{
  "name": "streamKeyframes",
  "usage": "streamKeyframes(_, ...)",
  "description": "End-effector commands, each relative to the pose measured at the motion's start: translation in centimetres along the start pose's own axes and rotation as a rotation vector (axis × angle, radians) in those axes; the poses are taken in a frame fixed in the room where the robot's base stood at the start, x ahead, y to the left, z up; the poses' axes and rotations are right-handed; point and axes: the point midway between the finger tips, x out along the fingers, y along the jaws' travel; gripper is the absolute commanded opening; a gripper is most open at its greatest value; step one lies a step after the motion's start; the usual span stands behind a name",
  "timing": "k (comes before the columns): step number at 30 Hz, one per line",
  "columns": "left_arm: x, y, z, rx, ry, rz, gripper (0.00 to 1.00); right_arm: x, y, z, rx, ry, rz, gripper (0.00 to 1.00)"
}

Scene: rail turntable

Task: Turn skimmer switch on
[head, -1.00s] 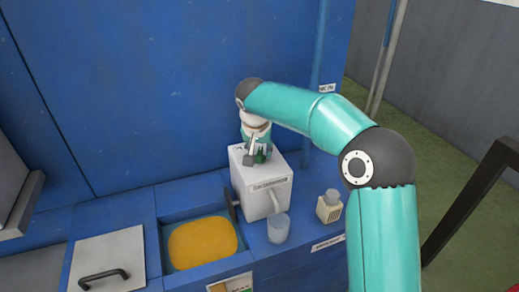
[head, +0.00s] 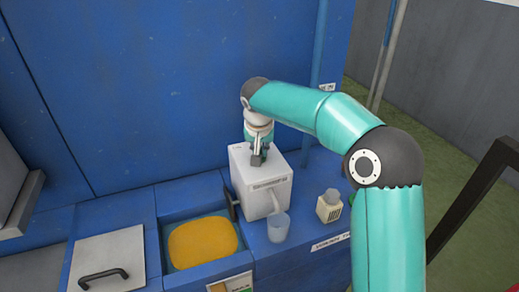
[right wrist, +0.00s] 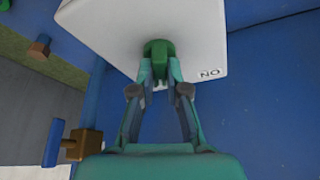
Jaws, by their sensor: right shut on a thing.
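The skimmer is a white box (head: 248,196) with a dark label on its front, standing on the blue unit. My right gripper (head: 257,160) points down at the top of the box. In the right wrist view, the right gripper (right wrist: 160,80) is shut on a green switch (right wrist: 158,52) on the white top (right wrist: 110,25). A small label (right wrist: 209,73), which reads ON upside down in this view, lies beside the switch. In the head view the gripper hides the switch. My left gripper is not in view.
A basin of yellow-orange liquid (head: 203,243) is left of the box. A clear cup (head: 278,228) stands under the box's spout, with a small beige item (head: 329,208) to its right. A blue wall (head: 150,100) rises behind. A brass valve (right wrist: 84,146) shows in the right wrist view.

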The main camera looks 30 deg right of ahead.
Motion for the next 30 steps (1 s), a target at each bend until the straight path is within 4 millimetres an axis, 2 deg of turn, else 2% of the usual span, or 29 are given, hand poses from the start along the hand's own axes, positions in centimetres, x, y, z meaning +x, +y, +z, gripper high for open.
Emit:
streamKeyframes(8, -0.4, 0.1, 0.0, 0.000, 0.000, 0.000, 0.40, -0.2, 0.2, -0.1, -0.202, 0.003, -0.087, 0.00)
streamKeyframes(21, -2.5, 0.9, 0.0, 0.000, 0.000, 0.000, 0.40, -0.3, 0.4, -0.3, -0.577, 0.003, -0.243, 0.00)
streamKeyframes(30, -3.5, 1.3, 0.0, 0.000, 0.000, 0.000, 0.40, -0.1, 0.5, -0.4, -0.768, 0.004, -0.321, 0.00)
